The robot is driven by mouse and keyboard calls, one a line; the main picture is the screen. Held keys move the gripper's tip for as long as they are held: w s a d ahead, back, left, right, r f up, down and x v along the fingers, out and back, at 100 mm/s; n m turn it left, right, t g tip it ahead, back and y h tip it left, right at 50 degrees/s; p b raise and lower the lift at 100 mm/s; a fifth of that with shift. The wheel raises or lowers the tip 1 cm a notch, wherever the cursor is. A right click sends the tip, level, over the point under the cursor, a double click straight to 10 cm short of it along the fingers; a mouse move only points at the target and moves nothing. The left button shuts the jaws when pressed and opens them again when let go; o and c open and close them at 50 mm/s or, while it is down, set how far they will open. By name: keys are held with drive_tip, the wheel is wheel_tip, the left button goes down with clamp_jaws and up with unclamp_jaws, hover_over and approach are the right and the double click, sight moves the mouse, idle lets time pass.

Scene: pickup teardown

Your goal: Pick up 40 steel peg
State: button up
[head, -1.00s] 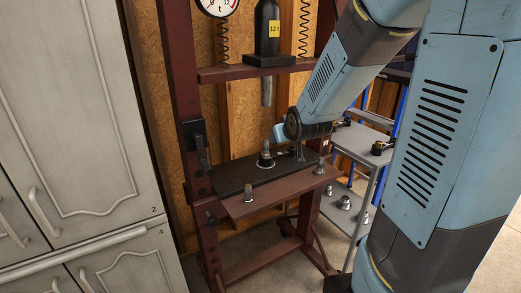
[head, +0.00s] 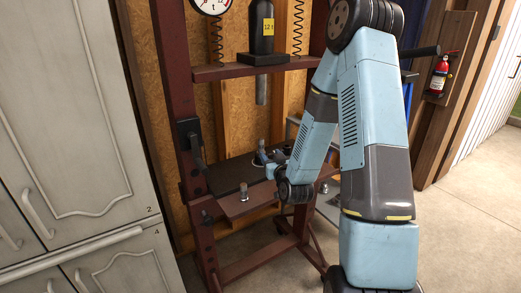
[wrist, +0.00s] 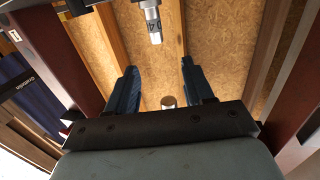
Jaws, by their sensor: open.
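A steel peg with a 40-like mark (wrist: 153,24) shows upside down at the top of the wrist view, beyond the fingertips and apart from them. In the head view, a peg (head: 261,146) stands upright on the dark press plate (head: 233,174), close beside my gripper (head: 269,163); it appears to be the same peg, though its mark is too small to read there. My gripper is open and empty; its two blue fingers (wrist: 160,66) show apart in the wrist view. The far part of the plate is hidden by my arm.
The press ram (head: 261,91) hangs above; a round metal end (wrist: 168,101), probably the ram, shows between the fingers. Dark red press posts (head: 180,90) flank the space. Grey cabinets (head: 75,110) stand left.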

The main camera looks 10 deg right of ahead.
sight(262, 142)
drive_tip(key=w, duration=1.3)
drive_tip(key=shift+w+a+f, duration=0.1)
drive_tip(key=shift+w+f, duration=0.05)
drive_tip(key=shift+w, duration=0.2)
drive_tip(key=shift+c, duration=0.2)
clamp_jaws()
